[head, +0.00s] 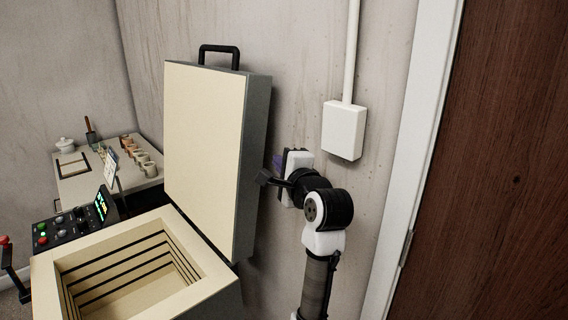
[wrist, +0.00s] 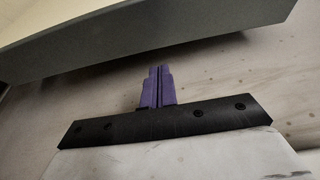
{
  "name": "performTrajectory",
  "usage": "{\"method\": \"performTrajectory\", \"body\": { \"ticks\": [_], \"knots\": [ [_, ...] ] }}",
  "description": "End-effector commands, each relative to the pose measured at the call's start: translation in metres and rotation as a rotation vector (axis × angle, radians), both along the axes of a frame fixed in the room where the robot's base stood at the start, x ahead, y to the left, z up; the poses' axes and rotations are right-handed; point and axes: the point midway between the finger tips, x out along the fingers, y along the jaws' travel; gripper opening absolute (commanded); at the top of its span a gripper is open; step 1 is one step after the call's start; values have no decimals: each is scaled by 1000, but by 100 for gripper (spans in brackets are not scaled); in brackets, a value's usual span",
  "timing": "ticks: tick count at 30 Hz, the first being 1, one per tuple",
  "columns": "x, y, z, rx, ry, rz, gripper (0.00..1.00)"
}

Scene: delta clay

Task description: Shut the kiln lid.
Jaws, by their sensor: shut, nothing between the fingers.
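The kiln lid (head: 205,150) stands open, raised nearly upright, with its cream inner face toward the head camera and a black handle (head: 219,50) on its top edge. The kiln (head: 150,270) below it is an open, empty-looking cream box with dark grooves in its inner walls. My gripper (head: 277,162) is to the right of the lid, near its grey outer side and partly hidden behind the edge. In the wrist view my purple fingers (wrist: 158,85) are shut together and hold nothing. The lid's grey side (wrist: 150,40) crosses above them there; I cannot tell the exact gap.
A wall with a white box (head: 344,130) and conduit is close behind my arm. A wooden door (head: 490,170) is at the right. A control panel (head: 75,222) sits left of the kiln. A side table (head: 120,185) with several cups stands behind it.

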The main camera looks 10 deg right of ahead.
Motion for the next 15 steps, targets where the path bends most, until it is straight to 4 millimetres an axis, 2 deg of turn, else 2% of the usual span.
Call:
{"method": "performTrajectory", "body": {
  "ticks": [6, 10, 15],
  "knots": [
    [37, 12, 0, -1, 1, 1, 0],
    [49, 16, -2, -2, 0, 1, 0],
    [55, 18, -3, -2, -2, 0, 0]
  ]
}}
